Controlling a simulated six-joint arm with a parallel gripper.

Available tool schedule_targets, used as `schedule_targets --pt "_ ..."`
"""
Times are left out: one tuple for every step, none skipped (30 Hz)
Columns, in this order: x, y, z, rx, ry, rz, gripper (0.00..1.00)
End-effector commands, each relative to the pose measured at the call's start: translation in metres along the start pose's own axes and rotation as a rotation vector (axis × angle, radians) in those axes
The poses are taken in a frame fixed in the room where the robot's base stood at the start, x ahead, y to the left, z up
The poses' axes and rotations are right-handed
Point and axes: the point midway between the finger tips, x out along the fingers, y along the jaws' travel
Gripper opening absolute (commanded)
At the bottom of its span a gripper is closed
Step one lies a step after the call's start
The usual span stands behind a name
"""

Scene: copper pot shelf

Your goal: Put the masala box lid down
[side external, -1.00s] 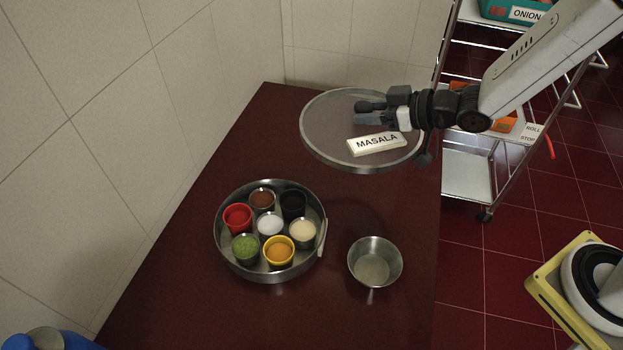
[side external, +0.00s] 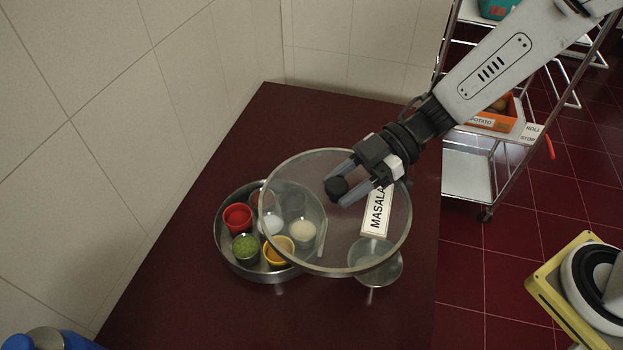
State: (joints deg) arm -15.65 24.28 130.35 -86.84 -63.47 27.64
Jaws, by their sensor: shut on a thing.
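The masala box lid (side external: 335,248) is a round, see-through disc with a metal rim, a dark knob (side external: 336,187) and a white MASALA label (side external: 377,212). My gripper (side external: 346,188) is shut on the lid's knob and holds the lid above the table. The lid overlaps the right part of the masala box (side external: 226,252) in this view. The box is a round steel tray with several small cups, including a red cup (side external: 237,217), a green-filled cup (side external: 245,247) and a yellow cup (side external: 278,254). Cups at the right show dimly through the lid.
An empty steel bowl (side external: 380,276) stands right of the box, partly behind the lid. The dark red table (side external: 200,315) is bare in front and at the back. A tiled wall (side external: 140,120) borders its left. A metal trolley (side external: 468,180) stands beyond its right edge.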

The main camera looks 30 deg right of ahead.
Motion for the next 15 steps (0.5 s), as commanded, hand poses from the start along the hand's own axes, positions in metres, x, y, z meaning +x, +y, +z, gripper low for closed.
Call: schedule_targets --pt "0.0018 -0.0038 0.0 -0.011 0.001 -0.025 0.0" --pt "0.0024 -0.0059 0.0003 -0.016 0.0 -0.038 0.0" --pt "0.0032 -0.0081 0.0005 -0.022 0.0 -0.051 0.0" --pt "0.0036 -0.0095 0.0006 -0.026 0.001 -0.06 0.0" --pt "0.0039 -0.0107 0.0007 -0.028 0.001 -0.067 0.0" --pt "0.0041 -0.0117 0.0007 -0.031 0.001 -0.073 0.0" --pt "0.0043 -0.0122 0.0008 -0.032 0.001 -0.076 0.0" --pt "0.0043 -0.0124 0.0008 -0.033 0.001 -0.078 0.0" --pt "0.0043 -0.0126 0.0008 -0.033 0.001 -0.078 0.0" --pt "0.0043 -0.0126 0.0008 -0.034 0.001 -0.078 0.0" --pt "0.0043 -0.0125 0.0008 -0.033 0.001 -0.078 0.0" --pt "0.0043 -0.0125 0.0008 -0.033 0.001 -0.078 0.0" --pt "0.0043 -0.0124 0.0008 -0.033 0.001 -0.077 0.0" --pt "0.0042 -0.0124 0.0008 -0.033 0.001 -0.077 0.0" --pt "0.0043 -0.0124 0.0008 -0.033 0.001 -0.077 0.0"
